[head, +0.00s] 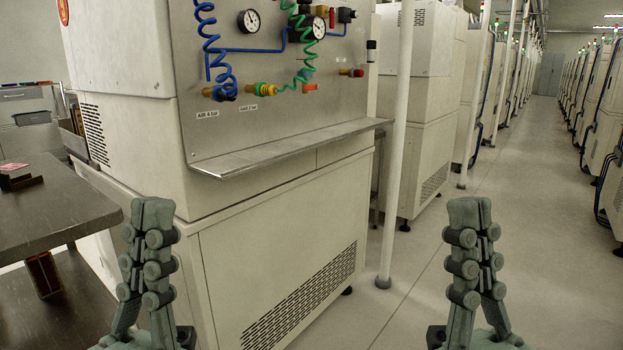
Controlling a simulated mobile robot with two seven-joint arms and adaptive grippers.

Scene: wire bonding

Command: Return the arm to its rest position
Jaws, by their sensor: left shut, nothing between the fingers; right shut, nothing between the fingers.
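My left gripper (152,212) stands upright at the lower left, its grey-green fingers together at the tips with nothing between them. It shows in front of the cream machine cabinet and the right end of the dark table. My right gripper (469,212) stands upright at the lower right in front of the open floor. Its fingertips are also together and empty. Both grippers are at about the same height in the picture. The arms behind them are mostly below the frame.
A cream machine cabinet (270,262) with a metal shelf (290,150), gauges and coiled hoses fills the middle left. A dark table (60,205) stands at the left. A white pole (397,150) rises right of the cabinet. The aisle floor (545,200) is clear between machine rows.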

